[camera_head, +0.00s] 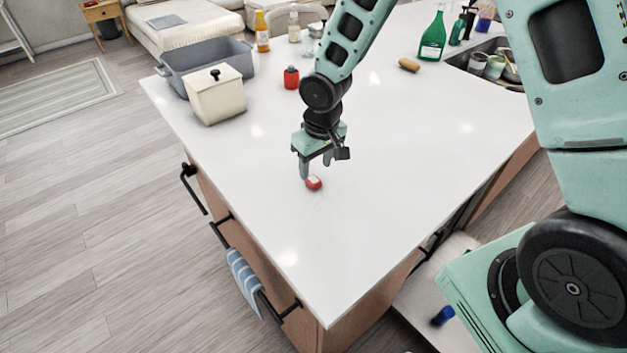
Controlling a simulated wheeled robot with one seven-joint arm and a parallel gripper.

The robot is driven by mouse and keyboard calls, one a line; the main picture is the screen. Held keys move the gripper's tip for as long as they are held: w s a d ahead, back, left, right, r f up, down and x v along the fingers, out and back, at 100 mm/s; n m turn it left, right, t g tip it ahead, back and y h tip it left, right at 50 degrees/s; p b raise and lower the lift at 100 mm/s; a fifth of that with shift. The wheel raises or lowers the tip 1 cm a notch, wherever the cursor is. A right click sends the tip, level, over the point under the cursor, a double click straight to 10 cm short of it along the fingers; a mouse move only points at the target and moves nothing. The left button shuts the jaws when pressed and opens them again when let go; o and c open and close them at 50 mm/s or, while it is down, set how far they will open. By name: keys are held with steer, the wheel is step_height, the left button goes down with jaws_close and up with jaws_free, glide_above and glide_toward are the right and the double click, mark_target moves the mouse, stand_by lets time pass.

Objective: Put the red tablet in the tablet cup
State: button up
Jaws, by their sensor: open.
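The red tablet (314,183), small and with a pale patch on top, lies on the white island counter. My gripper (322,166) points down just above and behind it, with its fingers apart and nothing seen between them. The left finger comes down close to the tablet; I cannot tell whether it touches. I cannot tell for sure which thing is the tablet cup. A small red container (291,78) with a dark top stands farther back on the counter.
A cream lidded canister (217,98) and a grey bin (174,78) stand at the back left. Bottles (262,32) line the far edge. A brown sponge-like thing (409,65), a green bottle (433,40) and the sink (482,72) with cups are at back right. The front counter is clear.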

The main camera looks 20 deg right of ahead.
mark_target(313, 179)
steer(key=shift+w+f+p, duration=0.25)
steer(key=shift+f+p, duration=0.15)
steer(key=shift+f, duration=0.8)
steer(key=shift+w+f+p, duration=0.2)
steer(key=shift+f+p, duration=0.15)
steer(key=shift+f, duration=0.85)
jaws_close()
